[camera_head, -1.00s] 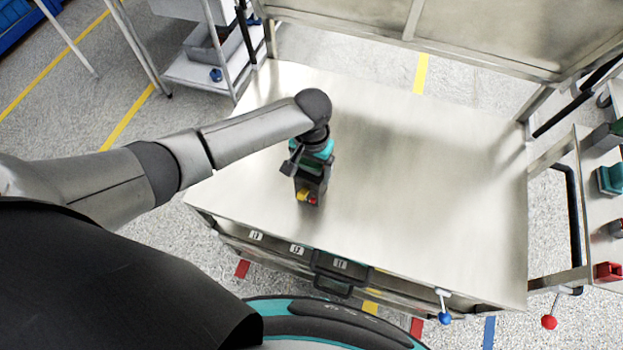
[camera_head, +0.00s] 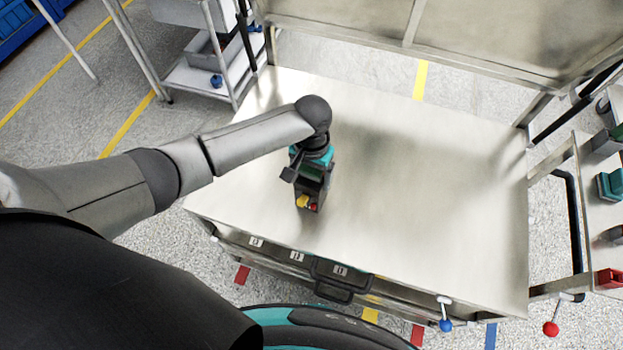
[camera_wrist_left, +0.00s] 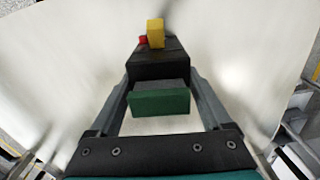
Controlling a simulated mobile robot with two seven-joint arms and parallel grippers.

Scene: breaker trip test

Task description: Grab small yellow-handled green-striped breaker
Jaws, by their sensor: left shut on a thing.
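The breaker (camera_head: 312,187) is a small dark block with a yellow handle (camera_head: 302,201) and a small red part beside it. In the left wrist view the breaker (camera_wrist_left: 160,62) shows a green band (camera_wrist_left: 160,102) on its near end, with the yellow handle (camera_wrist_left: 155,33) at its far end. My left gripper (camera_wrist_left: 160,75) is shut on the breaker, with one finger along each side. In the head view the left gripper (camera_head: 312,172) is above the left part of the metal table, and I cannot tell whether the breaker touches the table. My right gripper is not in view.
The metal table top (camera_head: 420,180) is otherwise clear. A side shelf (camera_head: 560,150) at the right holds a teal item (camera_head: 611,184) and a red item (camera_head: 609,279). A raised panel (camera_head: 480,45) stands along the table's back. A cart (camera_head: 200,75) stands at the back left.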

